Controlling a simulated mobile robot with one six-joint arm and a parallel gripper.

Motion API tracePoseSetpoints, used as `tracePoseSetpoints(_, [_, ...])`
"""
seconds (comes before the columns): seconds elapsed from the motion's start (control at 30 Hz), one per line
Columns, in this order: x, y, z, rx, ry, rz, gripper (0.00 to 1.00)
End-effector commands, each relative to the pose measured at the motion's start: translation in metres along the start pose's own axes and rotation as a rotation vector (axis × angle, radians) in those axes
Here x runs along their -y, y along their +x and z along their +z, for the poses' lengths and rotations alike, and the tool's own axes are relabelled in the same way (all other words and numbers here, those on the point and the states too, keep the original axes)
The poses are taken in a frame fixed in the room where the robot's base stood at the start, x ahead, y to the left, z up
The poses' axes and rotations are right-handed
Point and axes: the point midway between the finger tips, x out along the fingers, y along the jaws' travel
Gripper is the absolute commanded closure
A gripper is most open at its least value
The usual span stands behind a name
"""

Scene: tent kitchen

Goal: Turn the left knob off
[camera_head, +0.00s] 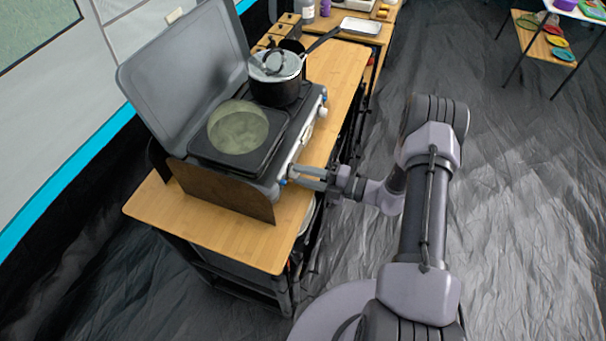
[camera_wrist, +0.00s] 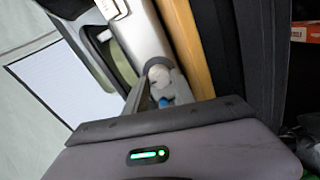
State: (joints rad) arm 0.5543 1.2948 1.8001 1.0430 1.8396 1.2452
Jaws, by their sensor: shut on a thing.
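The camping stove (camera_head: 300,137) stands on a wooden-topped table with its grey lid raised. Its left knob is at the near end of the front panel, mostly hidden behind my fingertips in the head view. In the wrist view a pale round knob (camera_wrist: 158,73) shows between the fingers. My gripper (camera_head: 292,176) reaches from the right to the stove front and is shut on the left knob. The right knob (camera_head: 323,112) is farther along the front and clear of my gripper. The knob's exact turn angle cannot be told.
A black pot (camera_head: 277,90) with a lid sits on the far burner, its handle pointing up and right. A greenish round disc (camera_head: 238,127) is over the near burner. The tabletop (camera_head: 205,220) is bare at the near end. The floor to the right is open.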

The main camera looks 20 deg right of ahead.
Motion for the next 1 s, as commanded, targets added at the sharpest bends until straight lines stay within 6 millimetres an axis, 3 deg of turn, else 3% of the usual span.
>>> tracePoseSetpoints(0.37, [0.0007, -0.0001, -0.0004, -0.001, 0.005, -0.001, 1.0])
tracePoseSetpoints(0.4, [0.0007, -0.0001, -0.0004, 0.0, 0.005, -0.001, 0.62])
tracePoseSetpoints(0.5, [0.0006, -0.0001, -0.0004, 0.0, 0.004, 0.0, 0.48])
tracePoseSetpoints(0.87, [0.001, 0.0, -0.0002, 0.001, -0.015, -0.001, 0.48])
tracePoseSetpoints(1.0, [0.003, 0.0001, 0.0002, 0.011, -0.205, -0.002, 0.48])
